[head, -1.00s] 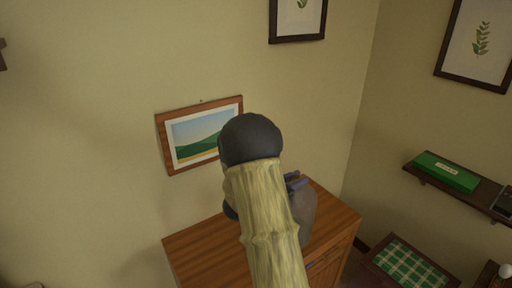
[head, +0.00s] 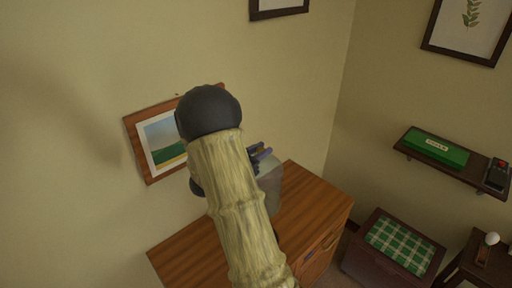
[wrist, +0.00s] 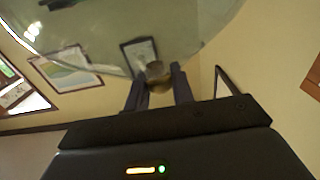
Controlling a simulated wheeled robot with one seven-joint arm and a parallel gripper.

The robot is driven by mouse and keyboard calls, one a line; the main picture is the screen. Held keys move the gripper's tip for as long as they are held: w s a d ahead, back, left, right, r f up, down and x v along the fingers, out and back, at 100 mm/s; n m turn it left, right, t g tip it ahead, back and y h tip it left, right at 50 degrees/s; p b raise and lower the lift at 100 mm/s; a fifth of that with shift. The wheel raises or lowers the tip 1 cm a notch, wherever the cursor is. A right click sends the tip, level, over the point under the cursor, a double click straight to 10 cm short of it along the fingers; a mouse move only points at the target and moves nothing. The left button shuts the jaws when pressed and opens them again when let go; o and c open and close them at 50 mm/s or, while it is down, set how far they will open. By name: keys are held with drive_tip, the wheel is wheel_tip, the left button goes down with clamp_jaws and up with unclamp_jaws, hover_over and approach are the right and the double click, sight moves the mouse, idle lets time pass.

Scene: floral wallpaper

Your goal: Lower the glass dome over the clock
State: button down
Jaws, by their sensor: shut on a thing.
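The glass dome (head: 271,181) shows in the head view as a translucent grey shape above the cabinet, partly hidden behind my arm. In the wrist view the clear dome (wrist: 200,22) fills the upper middle, with its curved edge crossing the wall. My gripper (wrist: 158,85) is shut on the dome's small brownish knob (wrist: 157,73). In the head view my gripper (head: 259,156) shows as dark fingers beside my forearm. I cannot make out the clock in either view. Whether the dome touches the cabinet top is unclear.
A wooden cabinet (head: 312,205) stands below the dome. A framed landscape (head: 140,150) hangs tilted on the wall close behind my arm. At right are a wall shelf (head: 470,173) with a green box (head: 436,149), a stool with a green checked cushion (head: 400,246), and a small dark table (head: 465,262).

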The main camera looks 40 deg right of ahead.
drive_tip(key=shift+s+r, duration=0.1)
drive_tip(key=shift+s, duration=0.05)
drive_tip(key=shift+f+b, duration=1.1)
drive_tip(key=shift+f, duration=0.65)
drive_tip(key=shift+a+f+b, duration=0.1)
drive_tip(key=shift+f+b, duration=0.15)
drive_tip(key=shift+b, duration=0.1)
